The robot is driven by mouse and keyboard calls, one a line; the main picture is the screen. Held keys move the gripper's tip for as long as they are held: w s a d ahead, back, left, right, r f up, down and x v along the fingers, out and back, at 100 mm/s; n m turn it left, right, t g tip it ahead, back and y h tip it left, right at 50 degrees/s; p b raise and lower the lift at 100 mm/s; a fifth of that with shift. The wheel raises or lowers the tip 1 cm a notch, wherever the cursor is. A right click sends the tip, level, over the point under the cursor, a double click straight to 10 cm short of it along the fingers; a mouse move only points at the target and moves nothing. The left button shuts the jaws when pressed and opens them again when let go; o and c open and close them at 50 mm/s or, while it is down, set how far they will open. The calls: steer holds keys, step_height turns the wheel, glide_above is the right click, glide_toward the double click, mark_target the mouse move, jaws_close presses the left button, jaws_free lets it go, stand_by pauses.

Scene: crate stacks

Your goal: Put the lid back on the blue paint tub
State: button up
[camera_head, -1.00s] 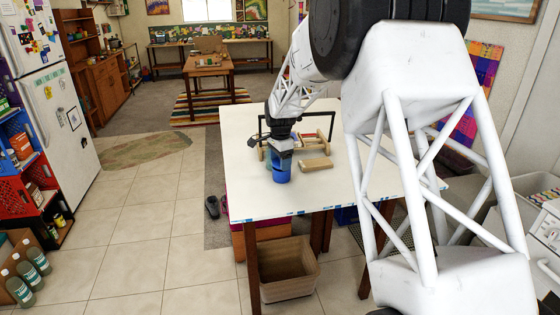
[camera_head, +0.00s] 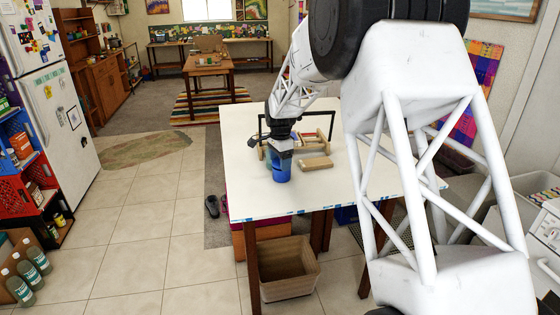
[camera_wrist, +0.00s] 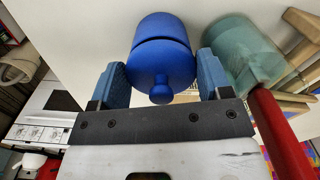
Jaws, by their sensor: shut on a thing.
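The blue paint tub (camera_head: 281,174) stands upright near the front left of the white table. In the wrist view the tub (camera_wrist: 160,27) has its blue lid (camera_wrist: 163,68) over its mouth, with a round knob facing me. A thin dark line shows between lid and tub; I cannot tell whether the lid is fully seated. My gripper (camera_head: 281,153) points down at the tub. In the wrist view its blue fingers (camera_wrist: 163,80) are on both sides of the lid, shut on it. The gripper hides the tub's top in the head view.
A wooden caddy-like frame (camera_head: 312,138) and a wooden block (camera_head: 316,163) lie right of the tub. A greenish cylinder (camera_wrist: 235,50) and a red bar (camera_wrist: 278,130) are close to my right finger in the wrist view. The table's front is clear.

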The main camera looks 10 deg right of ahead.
stand_by(0.4)
steer(key=o, duration=0.9)
steer(key=shift+o, duration=0.2)
steer(key=shift+r, duration=3.45)
jaws_close()
steer(key=shift+f, duration=1.95)
